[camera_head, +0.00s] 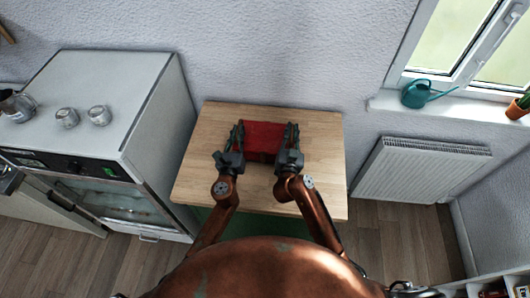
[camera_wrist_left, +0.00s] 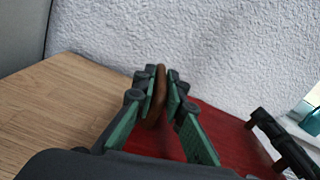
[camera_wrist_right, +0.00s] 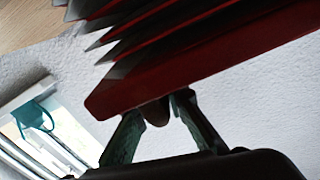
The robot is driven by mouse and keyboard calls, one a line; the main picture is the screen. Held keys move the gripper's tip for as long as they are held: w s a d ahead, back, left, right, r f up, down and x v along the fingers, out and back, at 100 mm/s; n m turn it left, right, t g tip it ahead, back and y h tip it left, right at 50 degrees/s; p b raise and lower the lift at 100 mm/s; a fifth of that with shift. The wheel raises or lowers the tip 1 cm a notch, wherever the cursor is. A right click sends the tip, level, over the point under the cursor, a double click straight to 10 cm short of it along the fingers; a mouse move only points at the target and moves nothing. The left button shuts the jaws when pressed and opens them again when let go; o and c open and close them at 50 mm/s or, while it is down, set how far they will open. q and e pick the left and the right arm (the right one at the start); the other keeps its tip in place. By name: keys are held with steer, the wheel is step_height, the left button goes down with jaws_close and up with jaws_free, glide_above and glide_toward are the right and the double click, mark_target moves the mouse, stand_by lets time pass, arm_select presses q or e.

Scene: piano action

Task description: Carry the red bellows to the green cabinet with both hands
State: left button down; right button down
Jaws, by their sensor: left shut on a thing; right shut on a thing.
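The red bellows (camera_head: 264,137) is between my two grippers, over the wooden top (camera_head: 322,150) of the green cabinet (camera_head: 268,222). I cannot tell whether it touches the top. My left gripper (camera_head: 239,132) is shut on a brown handle (camera_wrist_left: 156,92) at the bellows' left end; the red panel (camera_wrist_left: 215,128) lies beside the fingers in the left wrist view. My right gripper (camera_head: 291,132) is shut on a brown handle (camera_wrist_right: 155,112) at the right end. The right wrist view shows the red end board (camera_wrist_right: 190,65) and dark folds. Most of the cabinet's front is hidden by my body.
A white stove (camera_head: 100,90) with metal pots stands left of the cabinet. A radiator (camera_head: 420,170) is on the right, below a window sill with a teal watering can (camera_head: 420,93). The wall is close behind. The wooden top is otherwise clear.

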mark_target(291, 146)
arm_select(q)
steer(key=shift+a+f+b, duration=0.25)
steer(key=shift+f+b, duration=0.15)
steer(key=shift+f, duration=0.2)
arm_select(e)
steer(key=shift+s+f, duration=0.15)
steer(key=shift+f, duration=0.45)
arm_select(q)
steer(key=c, duration=2.4)
jaws_free()
steer(key=shift+f, duration=0.15)
arm_select(e)
steer(key=c, duration=2.4)
jaws_free()
steer(key=shift+f, duration=0.1)
arm_select(q)
steer(key=o, duration=0.4)
steer(key=shift+s+d, duration=0.1)
arm_select(e)
steer(key=o, duration=0.4)
steer(key=shift+o, duration=0.2)
arm_select(q)
steer(key=shift+d, duration=0.1)
